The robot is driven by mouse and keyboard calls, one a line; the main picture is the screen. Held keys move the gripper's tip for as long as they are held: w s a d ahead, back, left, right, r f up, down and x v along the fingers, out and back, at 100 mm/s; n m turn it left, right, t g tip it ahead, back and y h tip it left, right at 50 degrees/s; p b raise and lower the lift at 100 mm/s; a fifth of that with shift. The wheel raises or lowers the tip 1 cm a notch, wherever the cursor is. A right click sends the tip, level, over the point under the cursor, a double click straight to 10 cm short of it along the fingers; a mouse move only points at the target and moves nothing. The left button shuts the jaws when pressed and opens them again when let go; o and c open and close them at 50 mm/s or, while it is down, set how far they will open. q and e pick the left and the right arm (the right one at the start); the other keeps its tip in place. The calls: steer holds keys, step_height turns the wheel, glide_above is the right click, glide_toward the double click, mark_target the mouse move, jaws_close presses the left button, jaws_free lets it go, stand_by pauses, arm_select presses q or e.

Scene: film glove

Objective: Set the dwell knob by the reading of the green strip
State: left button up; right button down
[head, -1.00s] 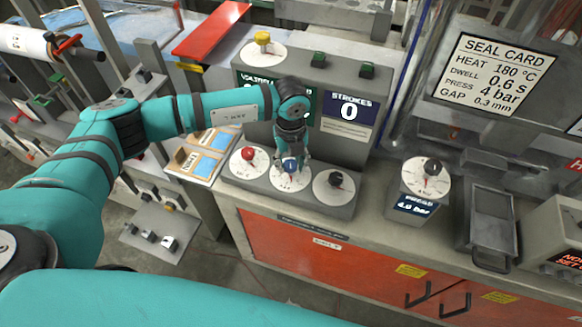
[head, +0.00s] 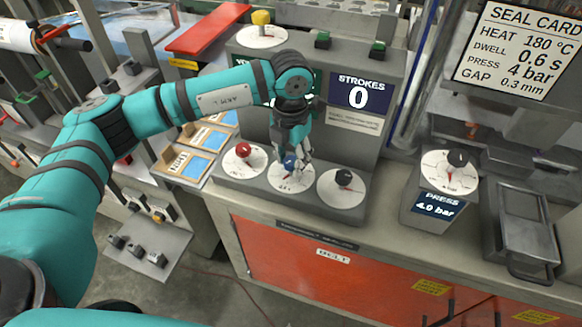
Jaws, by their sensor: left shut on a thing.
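My left gripper (head: 291,163) points down onto the middle dial of the sloped control box and is shut on its blue knob (head: 290,166). The fingers hide much of the knob, and its pointer setting cannot be read. The white dial plate (head: 291,182) shows around it. A red knob (head: 243,150) sits on the dial to the left and a black knob (head: 343,177) on the dial to the right. I cannot make out a green strip. The seal card (head: 522,50) reads dwell 0.6 s. My right gripper is not in view.
The strokes display (head: 360,94) reads 0. A press unit (head: 437,192) with its own dial reads 4.0 bar, right of the control box.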

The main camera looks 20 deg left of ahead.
mark_target(290, 161)
arm_select(q)
steer(key=m+b, duration=0.3)
steer(key=shift+w+f, duration=0.1)
steer(key=shift+f, duration=0.05)
steer(key=shift+r+m+b, duration=0.2)
steer(key=shift+m+b, duration=1.05)
steer(key=shift+m, duration=0.35)
steer(key=shift+r, duration=0.1)
steer(key=o, duration=1.1)
steer(key=shift+o, duration=0.2)
step_height(290, 161, up, 12)
